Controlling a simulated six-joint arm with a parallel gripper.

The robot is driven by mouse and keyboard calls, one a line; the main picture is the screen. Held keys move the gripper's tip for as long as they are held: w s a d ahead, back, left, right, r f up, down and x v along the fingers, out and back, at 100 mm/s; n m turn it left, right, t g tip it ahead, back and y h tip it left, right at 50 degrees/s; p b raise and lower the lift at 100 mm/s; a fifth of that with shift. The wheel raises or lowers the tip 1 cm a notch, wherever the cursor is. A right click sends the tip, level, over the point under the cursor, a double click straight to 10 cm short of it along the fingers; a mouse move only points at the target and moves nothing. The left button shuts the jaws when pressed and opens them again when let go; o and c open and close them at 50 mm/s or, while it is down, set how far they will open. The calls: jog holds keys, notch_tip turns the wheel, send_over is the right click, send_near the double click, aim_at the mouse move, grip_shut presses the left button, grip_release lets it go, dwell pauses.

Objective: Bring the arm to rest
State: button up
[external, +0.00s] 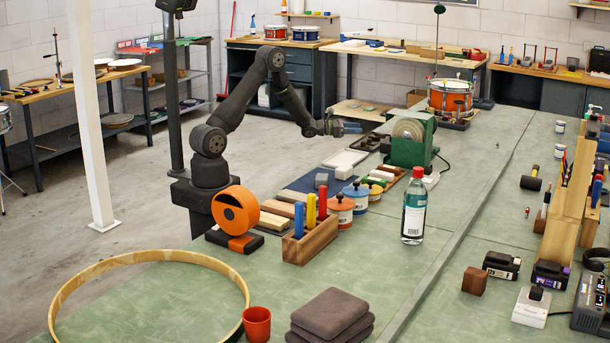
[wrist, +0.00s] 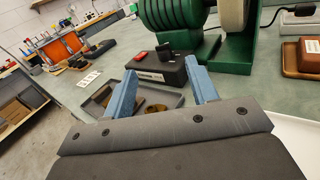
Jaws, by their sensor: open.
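My arm rises from its mount at the bench's left edge and bends over toward the far part of the bench. My gripper (external: 352,128) is beside the green bench grinder (external: 410,150) in the external view. In the wrist view my gripper (wrist: 163,90) shows two blue fingers set wide apart with nothing between them. Beyond the fingers are a black switch box (wrist: 155,68) with a red button and a grey tray (wrist: 150,97) holding small parts. Whether the fingers touch anything is not clear, but they look clear of the tray.
An orange drum (external: 449,97) stands behind the grinder. A bottle (external: 414,207), orange and blue jars and a wooden block with colored handles (external: 310,240) stand nearer. A wooden hoop (external: 70,290), a red cup (external: 257,324) and folded cloths (external: 331,315) lie in front. The bench's middle right is mostly clear.

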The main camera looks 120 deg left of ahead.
jog(key=shift+f, duration=0.45)
notch_tip(320, 180, up, 22)
jog(key=m, duration=0.1)
jog(key=shift+n+y, duration=0.3)
jog(key=shift+n, duration=0.4)
jog(key=f, duration=2.5)
jog(key=shift+s+d+f, duration=0.2)
jog(key=shift+d, duration=0.05)
jog(key=x, duration=1.1)
jog(key=f+x, duration=0.1)
jog(key=x, duration=0.5)
jog(key=shift+a, duration=0.25)
jog(key=shift+s+a+r+m+h, duration=0.1)
jog(key=shift+m+h, duration=0.4)
jog(key=shift+h, duration=0.2)
jog(key=shift+m+t+h, duration=0.8)
jog(key=shift+h, duration=0.3)
